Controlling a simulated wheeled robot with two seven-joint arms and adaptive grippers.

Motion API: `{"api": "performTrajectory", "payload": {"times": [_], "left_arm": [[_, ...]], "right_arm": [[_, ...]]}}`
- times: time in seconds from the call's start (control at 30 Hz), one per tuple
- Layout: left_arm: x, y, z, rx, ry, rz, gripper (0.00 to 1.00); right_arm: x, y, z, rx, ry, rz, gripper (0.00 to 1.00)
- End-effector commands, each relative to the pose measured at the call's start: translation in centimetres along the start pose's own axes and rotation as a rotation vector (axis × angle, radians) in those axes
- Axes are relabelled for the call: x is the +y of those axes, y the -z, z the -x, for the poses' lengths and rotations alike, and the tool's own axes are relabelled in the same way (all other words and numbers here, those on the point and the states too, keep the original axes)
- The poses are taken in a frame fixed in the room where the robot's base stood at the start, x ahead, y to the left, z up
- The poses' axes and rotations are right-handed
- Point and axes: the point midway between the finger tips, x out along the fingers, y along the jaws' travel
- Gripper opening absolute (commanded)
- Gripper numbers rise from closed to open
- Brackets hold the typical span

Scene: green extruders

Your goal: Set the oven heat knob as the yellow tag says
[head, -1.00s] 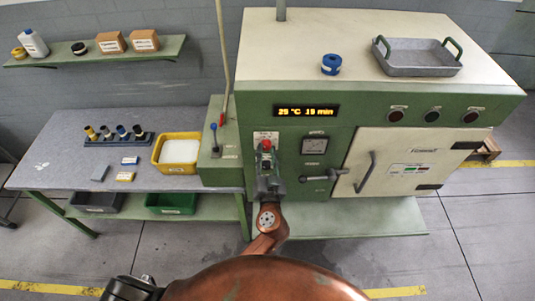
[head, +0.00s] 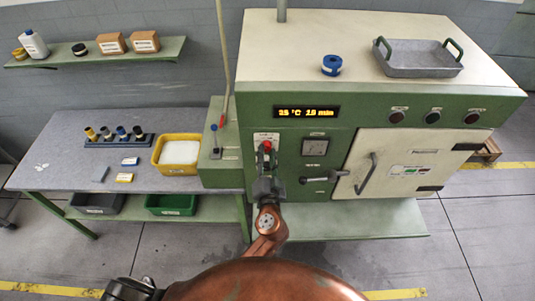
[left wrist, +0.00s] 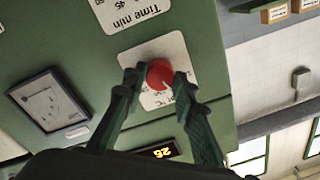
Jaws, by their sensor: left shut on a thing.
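The red heat knob (head: 265,146) sits on a white scale plate on the green oven front; it also shows in the left wrist view (left wrist: 160,73). My left gripper (head: 265,162) is shut on it, with one finger on each side of the knob in the left wrist view (left wrist: 157,82). My right gripper is not in view.
A gauge (head: 314,147) and a lever handle (head: 327,177) are right of the knob, beside the oven door (head: 408,165). A green side box (head: 220,160) stands to the left. A "Time min" plate (left wrist: 125,10) is near the knob.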

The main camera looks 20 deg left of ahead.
Motion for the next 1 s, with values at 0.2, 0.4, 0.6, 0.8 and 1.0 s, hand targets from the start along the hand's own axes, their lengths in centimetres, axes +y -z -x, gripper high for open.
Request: {"api": "performTrajectory", "payload": {"times": [0.2,0.4,0.6,0.8,1.0], "left_arm": [[0.0,0.1,0.0,0.002,0.0,0.001,0.37],[0.0,0.1,0.0,0.001,0.0,0.001,0.43],[0.0,0.0,0.2,0.0,0.0,0.001,0.43],[0.1,-0.1,2.8,-0.001,-0.002,0.002,0.43],[0.1,-0.1,7.0,-0.002,-0.002,0.003,0.43]], "right_arm": [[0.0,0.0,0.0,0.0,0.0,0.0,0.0],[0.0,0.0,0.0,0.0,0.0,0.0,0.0],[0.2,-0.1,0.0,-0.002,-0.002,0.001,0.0],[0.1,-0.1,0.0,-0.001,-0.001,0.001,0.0],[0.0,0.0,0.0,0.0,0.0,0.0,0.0]]}}
